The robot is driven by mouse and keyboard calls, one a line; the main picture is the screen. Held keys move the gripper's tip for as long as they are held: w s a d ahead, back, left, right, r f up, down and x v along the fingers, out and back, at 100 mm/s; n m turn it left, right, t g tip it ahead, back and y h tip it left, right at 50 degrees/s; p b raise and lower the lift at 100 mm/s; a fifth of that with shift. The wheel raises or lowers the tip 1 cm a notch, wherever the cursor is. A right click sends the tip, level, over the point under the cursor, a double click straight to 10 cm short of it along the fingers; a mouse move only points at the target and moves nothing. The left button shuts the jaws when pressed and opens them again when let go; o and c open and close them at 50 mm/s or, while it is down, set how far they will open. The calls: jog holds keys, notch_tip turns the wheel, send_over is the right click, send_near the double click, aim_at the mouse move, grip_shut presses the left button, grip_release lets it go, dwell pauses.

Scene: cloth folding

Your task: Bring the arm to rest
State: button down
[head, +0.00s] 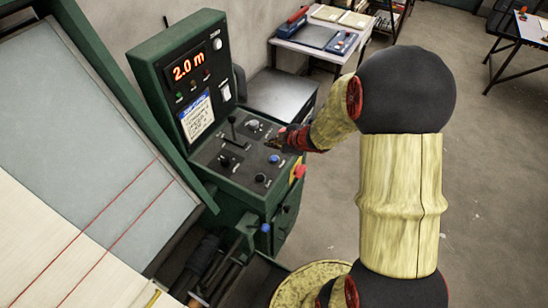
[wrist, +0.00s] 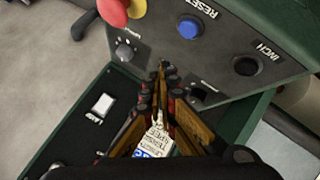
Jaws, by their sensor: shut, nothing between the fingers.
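My gripper (head: 285,142) is at the end of my arm, which reaches in from the right in the head view. It is over the right edge of the green machine's control console (head: 215,157). In the wrist view, the fingers (wrist: 164,70) are closed together and empty, pointing at the panel between the blue RESET button (wrist: 189,27) and a black knob (wrist: 198,93). I cannot tell whether the fingertips touch the panel. A white label (wrist: 155,143) shows between the fingers' bases.
Pale cloth (head: 60,215) lies at left. Open floor (head: 490,180) is at right.

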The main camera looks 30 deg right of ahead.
jog(key=shift+s+d+f, duration=0.15)
jog(key=shift+d+f, duration=0.05)
jog(key=shift+d, duration=0.1)
jog(key=s+d+f+h, duration=0.1)
jog(key=s+d+m+g, duration=0.1)
jog(key=d, duration=0.1)
jog(key=s+d+f+m+h, duration=0.1)
jog(key=shift+d+f+h, duration=0.3)
jog(key=shift+d+f, duration=0.05)
jog(key=shift+d, duration=0.05)
jog(key=s+d+r+m+g+h+b, duration=0.1)
jog(key=s+d+r+m+g+h, duration=0.15)
jog(key=s, duration=0.25)
jog(key=s+d+r+m+g+h, duration=0.1)
jog(key=s+d+r+m, duration=0.1)
jog(key=s+m, duration=0.25)
jog(key=s+a+r+m+y+b, duration=0.1)
jog(key=s+a+r+y+b, duration=0.1)
jog(key=s+a+r, duration=0.4)
jog(key=s+a+r+m+t+y+b, duration=0.1)
jog(key=s+a+r+b, duration=0.4)
jog(key=s+a, duration=0.5)
jog(key=a+r+m, duration=0.1)
jog(key=a+r, duration=0.1)
jog(key=a, duration=0.3)
jog(key=shift+y, duration=0.35)
